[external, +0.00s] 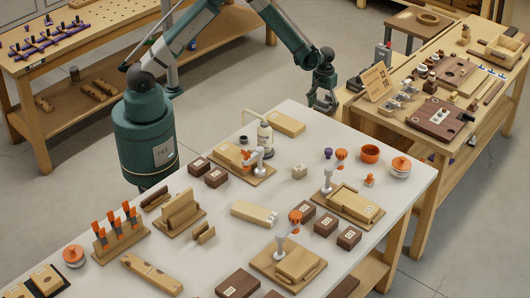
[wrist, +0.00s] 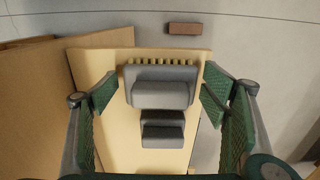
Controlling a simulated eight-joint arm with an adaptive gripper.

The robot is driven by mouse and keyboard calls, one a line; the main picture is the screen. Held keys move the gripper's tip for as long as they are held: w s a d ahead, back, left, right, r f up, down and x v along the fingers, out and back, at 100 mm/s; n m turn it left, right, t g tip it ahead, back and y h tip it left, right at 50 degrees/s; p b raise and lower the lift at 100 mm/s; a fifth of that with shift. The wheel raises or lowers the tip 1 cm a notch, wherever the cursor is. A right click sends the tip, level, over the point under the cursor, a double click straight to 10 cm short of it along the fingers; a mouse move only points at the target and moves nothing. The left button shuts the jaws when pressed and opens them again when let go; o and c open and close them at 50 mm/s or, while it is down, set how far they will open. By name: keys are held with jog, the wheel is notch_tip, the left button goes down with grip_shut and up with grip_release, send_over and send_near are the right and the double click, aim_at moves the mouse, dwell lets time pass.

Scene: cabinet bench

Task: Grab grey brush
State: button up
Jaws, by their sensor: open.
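In the wrist view a grey blocky piece (wrist: 160,94) with a row of pale bristle-like tips along its far edge lies on a pale wooden board; it looks like the grey brush. A second grey block (wrist: 163,131) sits just nearer. My gripper (wrist: 160,88) is open, its green pads to the left and right of the grey piece, with a gap on both sides; I cannot tell the height between them. In the external view my gripper (external: 322,98) hangs near the left end of the right-hand bench. The brush cannot be made out there.
A small brown block (wrist: 184,28) lies beyond the board. Brown panels (wrist: 35,90) stand close on the left. In the external view a cardboard sign (external: 377,81) and metal parts (external: 401,96) are right of my gripper. The white table (external: 398,205) holds many wooden blocks and fixtures.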

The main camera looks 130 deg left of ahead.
aim_at(323, 101)
jog(key=c, duration=1.1)
jog(key=shift+o, duration=0.2)
jog(key=shift+r, duration=0.1)
jog(key=shift+r+p, duration=1.15)
jog(key=shift+r, duration=3.8)
